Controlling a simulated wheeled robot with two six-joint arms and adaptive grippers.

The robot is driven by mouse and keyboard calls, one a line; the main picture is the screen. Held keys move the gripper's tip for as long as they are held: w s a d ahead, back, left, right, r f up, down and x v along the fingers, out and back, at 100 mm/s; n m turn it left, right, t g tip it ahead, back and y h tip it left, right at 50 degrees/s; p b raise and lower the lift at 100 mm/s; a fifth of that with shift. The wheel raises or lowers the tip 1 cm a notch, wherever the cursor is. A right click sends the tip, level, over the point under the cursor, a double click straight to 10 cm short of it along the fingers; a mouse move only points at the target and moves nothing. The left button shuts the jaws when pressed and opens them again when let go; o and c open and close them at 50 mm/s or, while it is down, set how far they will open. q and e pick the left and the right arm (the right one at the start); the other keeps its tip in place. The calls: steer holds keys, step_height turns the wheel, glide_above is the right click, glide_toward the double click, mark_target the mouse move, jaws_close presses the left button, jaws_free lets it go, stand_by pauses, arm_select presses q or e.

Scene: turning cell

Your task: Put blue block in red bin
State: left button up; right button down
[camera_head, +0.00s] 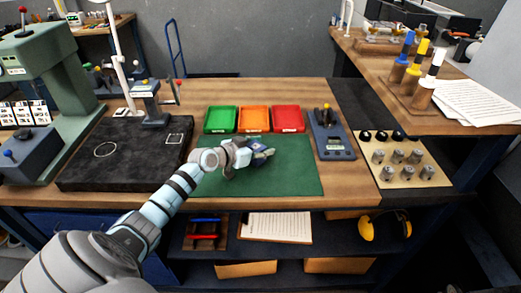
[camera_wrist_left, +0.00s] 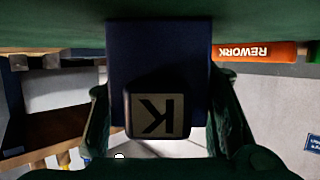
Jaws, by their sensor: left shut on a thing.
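The blue block (camera_head: 258,147) is in my left gripper (camera_head: 262,152), over the green mat (camera_head: 300,180) and in front of the bins. In the left wrist view the blue block (camera_wrist_left: 160,50) looks dark blue with a pale "K" label, and the gripper's two dark fingers (camera_wrist_left: 165,115) are shut on its sides. The red bin (camera_head: 287,118) is the right one of three shallow bins behind the mat and looks empty. I cannot tell whether the block touches the mat. My right gripper is not in view.
The green bin (camera_head: 221,119) and orange bin (camera_head: 254,119) stand left of the red one. The orange bin's "REWORK" label (camera_wrist_left: 255,51) shows in the left wrist view. A blue-grey device (camera_head: 331,142) stands right of the mat, and a dark slab (camera_head: 120,155) left. The mat's right part is clear.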

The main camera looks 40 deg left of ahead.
arm_select(q)
steer(key=shift+r, duration=0.1)
steer(key=o, duration=1.4)
